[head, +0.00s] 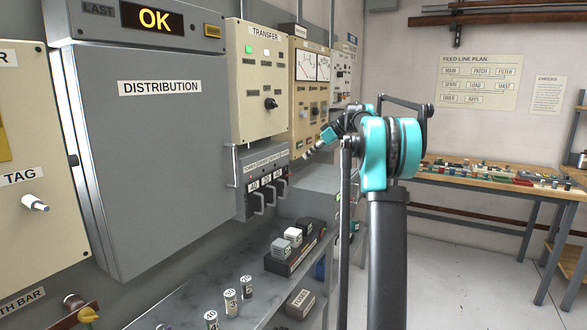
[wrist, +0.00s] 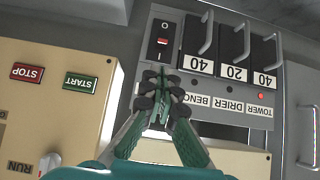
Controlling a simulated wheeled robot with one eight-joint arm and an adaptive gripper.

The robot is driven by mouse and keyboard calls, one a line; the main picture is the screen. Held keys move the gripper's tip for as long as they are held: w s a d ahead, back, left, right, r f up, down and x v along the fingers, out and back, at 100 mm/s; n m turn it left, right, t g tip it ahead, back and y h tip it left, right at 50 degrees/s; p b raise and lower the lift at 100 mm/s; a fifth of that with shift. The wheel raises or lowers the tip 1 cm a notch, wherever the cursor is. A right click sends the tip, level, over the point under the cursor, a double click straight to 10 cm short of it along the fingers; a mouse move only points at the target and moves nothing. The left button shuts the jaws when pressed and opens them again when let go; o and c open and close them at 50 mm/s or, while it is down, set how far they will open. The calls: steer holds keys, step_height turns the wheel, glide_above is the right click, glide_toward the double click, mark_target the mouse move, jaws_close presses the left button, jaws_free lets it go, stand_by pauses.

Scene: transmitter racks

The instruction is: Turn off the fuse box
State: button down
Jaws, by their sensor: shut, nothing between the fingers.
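The grey fuse box (head: 240,201) hangs on the wall below the TRANSFER panel. Its fuse carriers have metal handles and labels 40, 20 and 40. It fills the upper right of the wrist view (wrist: 219,107), upside down. A black rocker switch (wrist: 162,43) with a red mark sits beside the carriers there. A small red light (wrist: 261,96) glows on the box. My gripper (wrist: 163,85) is shut and empty, its tips just below the switch in the picture; I cannot tell whether they touch the box. In the head view my gripper (head: 312,149) is right of the box.
A beige panel (wrist: 60,115) with STOP and START buttons lies left of my gripper in the wrist view. The DISTRIBUTION cabinet (head: 160,150) stands left of the fuse box. A shelf (head: 190,290) below holds cylinders and a block rack (head: 290,258). Open floor lies right.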

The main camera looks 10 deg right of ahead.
mark_target(289, 175)
steer(key=shift+a+f, duration=0.1)
steer(key=x, duration=0.9)
steer(key=shift+w+a+f, duration=0.2)
steer(key=shift+a+f, duration=0.05)
steer(key=shift+f, duration=0.05)
